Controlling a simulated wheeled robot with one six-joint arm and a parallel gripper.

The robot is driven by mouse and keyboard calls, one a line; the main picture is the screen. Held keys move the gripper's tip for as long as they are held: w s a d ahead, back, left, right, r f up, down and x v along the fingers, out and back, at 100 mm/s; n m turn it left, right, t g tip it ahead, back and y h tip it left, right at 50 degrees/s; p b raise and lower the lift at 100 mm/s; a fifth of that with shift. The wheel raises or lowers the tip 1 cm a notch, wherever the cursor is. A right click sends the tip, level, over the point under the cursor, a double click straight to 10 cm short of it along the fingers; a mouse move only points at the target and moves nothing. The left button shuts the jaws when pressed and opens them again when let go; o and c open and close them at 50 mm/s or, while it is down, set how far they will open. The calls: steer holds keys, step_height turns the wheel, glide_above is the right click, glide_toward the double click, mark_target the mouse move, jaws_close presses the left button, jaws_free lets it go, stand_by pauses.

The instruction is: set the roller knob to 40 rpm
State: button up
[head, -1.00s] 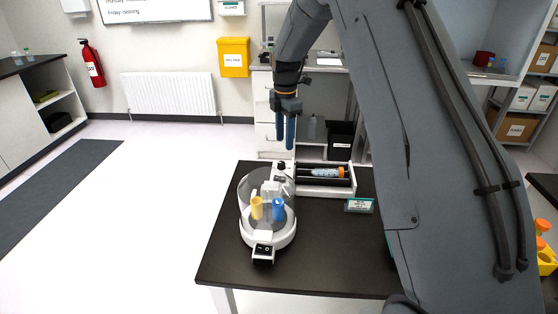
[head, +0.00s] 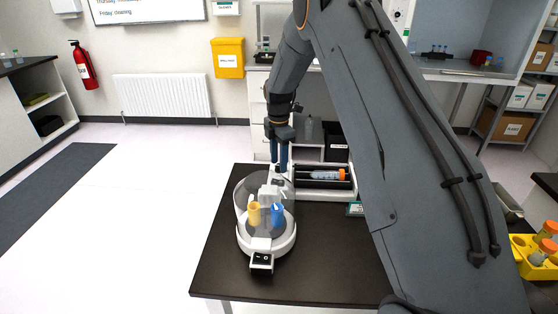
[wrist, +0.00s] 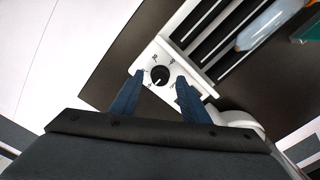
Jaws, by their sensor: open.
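The black roller knob (wrist: 160,76) sits on the white end panel (wrist: 151,60) of the tube roller, with a printed scale around it, in the wrist view. The scale numbers are too small to read surely. My gripper (wrist: 159,80) is open, with its two blue fingers on either side of the knob; I cannot tell whether they touch it. In the head view my gripper (head: 279,167) points down at the roller's left end, and the knob is hidden there. The roller (head: 338,194) holds a tube with an orange cap (head: 328,175).
A round white device with a clear lid (head: 266,236) and yellow and blue tubes stands in front of my gripper. A small green-and-white label (head: 354,209) lies right of the roller. The black table (head: 330,265) is clear at the front.

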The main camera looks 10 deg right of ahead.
steer(key=shift+f, duration=0.45)
jaws_close()
steer(key=c, duration=1.1)
jaws_free()
